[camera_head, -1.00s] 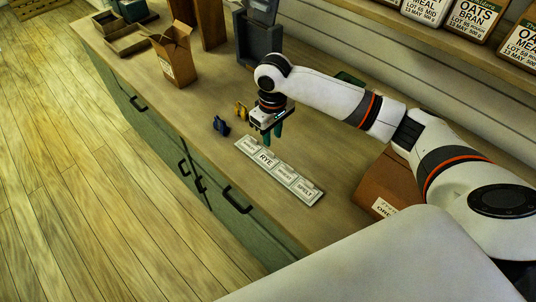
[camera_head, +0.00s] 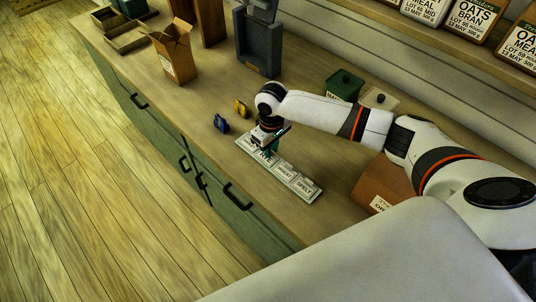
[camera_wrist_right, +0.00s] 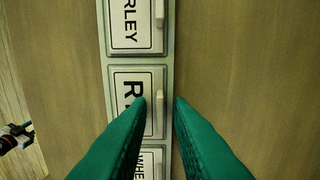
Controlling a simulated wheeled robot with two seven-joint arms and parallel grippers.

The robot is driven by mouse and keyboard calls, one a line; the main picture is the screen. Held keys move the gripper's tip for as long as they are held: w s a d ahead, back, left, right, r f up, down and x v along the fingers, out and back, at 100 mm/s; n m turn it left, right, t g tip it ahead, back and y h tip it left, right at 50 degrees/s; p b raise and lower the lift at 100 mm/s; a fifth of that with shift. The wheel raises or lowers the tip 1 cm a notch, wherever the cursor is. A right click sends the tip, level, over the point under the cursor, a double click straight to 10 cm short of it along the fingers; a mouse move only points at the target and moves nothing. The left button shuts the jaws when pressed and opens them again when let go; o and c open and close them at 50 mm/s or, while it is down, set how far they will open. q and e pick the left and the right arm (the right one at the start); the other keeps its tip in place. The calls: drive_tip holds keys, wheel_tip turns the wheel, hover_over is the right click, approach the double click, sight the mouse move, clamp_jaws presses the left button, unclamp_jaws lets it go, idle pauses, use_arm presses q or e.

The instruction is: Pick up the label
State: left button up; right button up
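A pale holder strip (camera_head: 308,196) lies on the counter with several labels in a row. The RYE label (camera_wrist_right: 127,88) is partly covered by my green fingers in the right wrist view; a raised tab (camera_wrist_right: 159,88) stands along its right edge. My right gripper (camera_head: 270,150) is low over that end of the strip. In the right wrist view its fingers (camera_wrist_right: 160,101) are apart, with the tab in line with the gap between them. I cannot tell whether they touch it. The BARLEY label (camera_wrist_right: 130,22) lies beyond. My left gripper is not in view.
Blue (camera_head: 221,123) and yellow (camera_head: 241,108) small items lie left of my right gripper. A brown box (camera_head: 383,185) stands to the right, with a green tin (camera_head: 344,86) behind the arm. An open carton (camera_head: 176,55) and grey stand (camera_head: 259,48) are farther back. The counter's front edge is close.

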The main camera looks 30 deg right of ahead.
clamp_jaws()
